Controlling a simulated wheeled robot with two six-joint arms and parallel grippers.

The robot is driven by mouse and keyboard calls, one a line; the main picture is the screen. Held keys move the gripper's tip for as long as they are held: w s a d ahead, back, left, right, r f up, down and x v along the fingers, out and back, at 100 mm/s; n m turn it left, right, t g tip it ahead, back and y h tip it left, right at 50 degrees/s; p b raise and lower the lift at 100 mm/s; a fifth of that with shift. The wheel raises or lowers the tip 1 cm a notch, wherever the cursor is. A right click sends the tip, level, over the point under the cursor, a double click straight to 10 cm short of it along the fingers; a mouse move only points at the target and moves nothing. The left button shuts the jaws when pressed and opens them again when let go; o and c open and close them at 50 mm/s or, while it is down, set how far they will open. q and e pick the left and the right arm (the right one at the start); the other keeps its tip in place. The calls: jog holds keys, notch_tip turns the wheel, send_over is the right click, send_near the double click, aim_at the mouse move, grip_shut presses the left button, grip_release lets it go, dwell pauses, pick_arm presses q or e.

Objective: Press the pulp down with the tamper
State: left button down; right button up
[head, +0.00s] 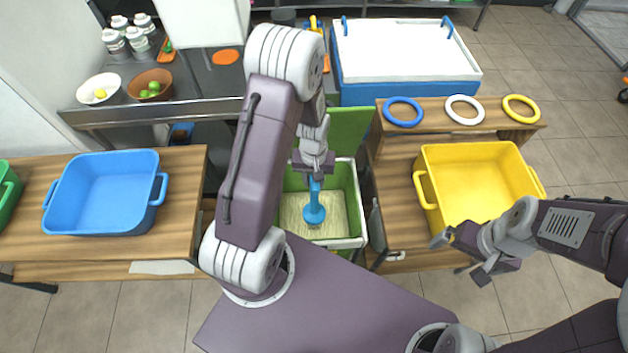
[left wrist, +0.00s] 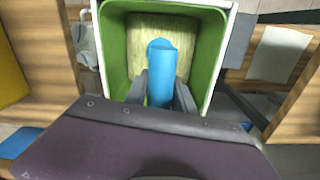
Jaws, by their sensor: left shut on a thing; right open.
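A blue tamper (head: 315,207) stands in the green-lined bin, and it also shows in the left wrist view (left wrist: 160,75). My left gripper (head: 314,172) is shut on the tamper's handle, above the bin. Pale yellowish pulp (head: 335,212) covers the bottom of the bin (head: 357,241), and the pulp shows in the left wrist view (left wrist: 185,38) around the tamper. The tamper's round foot is over the pulp; I cannot tell how firmly it touches. My right gripper (head: 463,254) is open and empty, in front of the yellow tub.
A yellow tub (head: 432,196) stands on the right wooden table, with blue, white and yellow rings on a shelf behind. A blue tub (head: 60,212) is on the left table. A blue cooler with a white lid (head: 405,50) stands behind.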

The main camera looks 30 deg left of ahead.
pick_arm(q)
notch_tip(320, 180, up, 14)
jog(key=p, duration=1.1)
jog(key=shift+f, duration=0.4)
jog(key=shift+w+d, duration=0.1)
jog(key=d+r+m, duration=0.3)
jog(key=r+m, duration=0.1)
jog(key=r, duration=0.4)
jog(key=shift+d+m, duration=0.3)
jog(key=shift+d, duration=0.1)
jog(key=shift+r, duration=0.1)
